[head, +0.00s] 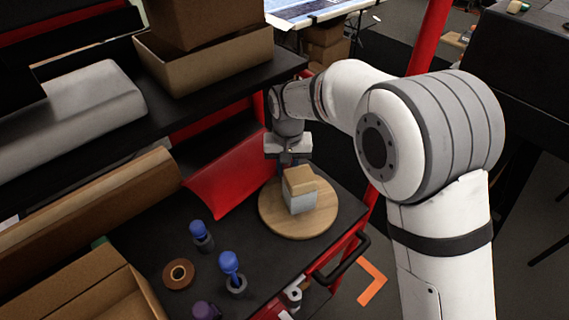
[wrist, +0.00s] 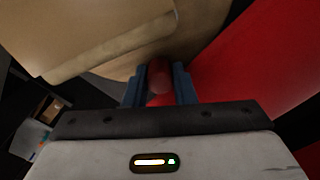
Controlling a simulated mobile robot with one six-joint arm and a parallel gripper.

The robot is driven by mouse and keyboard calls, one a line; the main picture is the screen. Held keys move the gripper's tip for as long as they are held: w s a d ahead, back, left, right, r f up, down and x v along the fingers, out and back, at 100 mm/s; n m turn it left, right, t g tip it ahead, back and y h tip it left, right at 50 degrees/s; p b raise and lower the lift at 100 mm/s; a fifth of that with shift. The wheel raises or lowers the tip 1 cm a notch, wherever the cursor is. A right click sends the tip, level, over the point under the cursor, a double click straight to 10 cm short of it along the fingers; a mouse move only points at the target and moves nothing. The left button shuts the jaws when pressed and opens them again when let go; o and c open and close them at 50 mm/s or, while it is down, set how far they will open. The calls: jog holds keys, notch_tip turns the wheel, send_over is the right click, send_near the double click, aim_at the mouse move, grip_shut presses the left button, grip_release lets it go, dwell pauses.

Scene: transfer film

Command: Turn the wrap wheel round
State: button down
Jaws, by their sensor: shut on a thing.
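The wrap wheel (head: 272,222) is a round pale wooden disc on the black bench top. A box (head: 301,190), tan on top and grey-white below, sits on it. The wheel's wood also shows in the wrist view (wrist: 196,28), with the box (wrist: 95,40) large at upper left. My gripper (wrist: 158,84) has blue fingers shut on a red knob (wrist: 159,75) by the wheel's edge. In the head view my gripper (head: 289,161) is at the wheel's far side, behind the box. The box and my wrist hide the knob there.
A red sloped panel (head: 228,178) stands close left of my gripper. Blue-topped tools (head: 231,270) and a tape roll (head: 179,274) lie left of the wheel. A black shelf (head: 205,98) with open cartons (head: 208,60) overhangs behind. A black handle (head: 342,262) edges the front.

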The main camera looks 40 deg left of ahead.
jog(key=shift+a+r, duration=0.1)
jog(key=c, duration=1.4)
grip_release()
jog(key=shift+s, duration=0.2)
jog(key=shift+o, duration=1)
jog(key=shift+r+b, duration=0.35)
jog(key=shift+r, duration=3.5)
jog(key=shift+c, duration=0.3)
